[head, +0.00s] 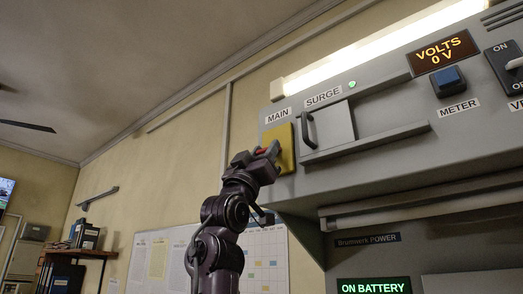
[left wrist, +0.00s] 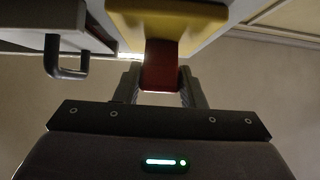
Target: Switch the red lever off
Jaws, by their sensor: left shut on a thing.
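The red lever (head: 261,151) sits on a yellow plate (head: 283,148) under the MAIN label, at the left end of the grey console. In the left wrist view the red lever (left wrist: 161,66) projects from the yellow plate (left wrist: 170,22) between my two fingers. My left gripper (head: 266,153) is shut on the red lever, and its fingers (left wrist: 160,88) lie on either side of it. The fingers hide part of the lever in the head view. My right gripper is not in view.
Right of the plate are a dark handle (head: 307,130) and a sliding panel (head: 338,124) under SURGE, with a small green light (head: 352,84). A display (head: 442,53) reads VOLTS 0 V. A lower display (head: 374,286) reads ON BATTERY. A blue METER button (head: 448,78) is farther right.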

